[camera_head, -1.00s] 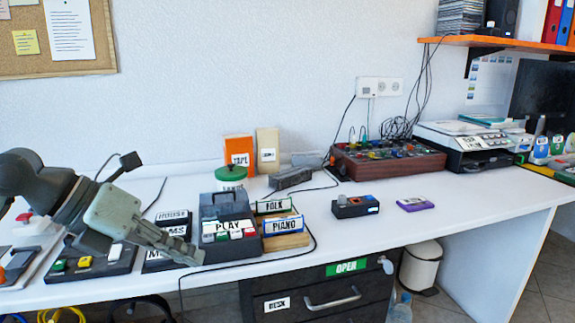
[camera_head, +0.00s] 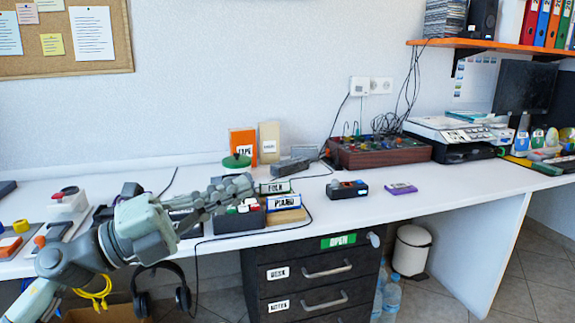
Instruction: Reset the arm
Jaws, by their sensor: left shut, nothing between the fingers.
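My left gripper (camera_head: 232,190) reaches in from the left, its fingers shut and empty. It is in front of the dark box with the label cards (camera_head: 252,220) and hides much of it, including the PLAY card. I cannot tell whether the fingers touch the box. The FOLK card (camera_head: 274,187) and the PIANO card (camera_head: 285,202) stand just right of the fingertips. My right gripper is not in view.
A green-lidded jar (camera_head: 237,162) and an orange TAPE box (camera_head: 243,146) stand behind the fingers. A small dark device (camera_head: 347,189) and a purple one (camera_head: 400,188) lie to the right. Dark drawers (camera_head: 318,278) stand below.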

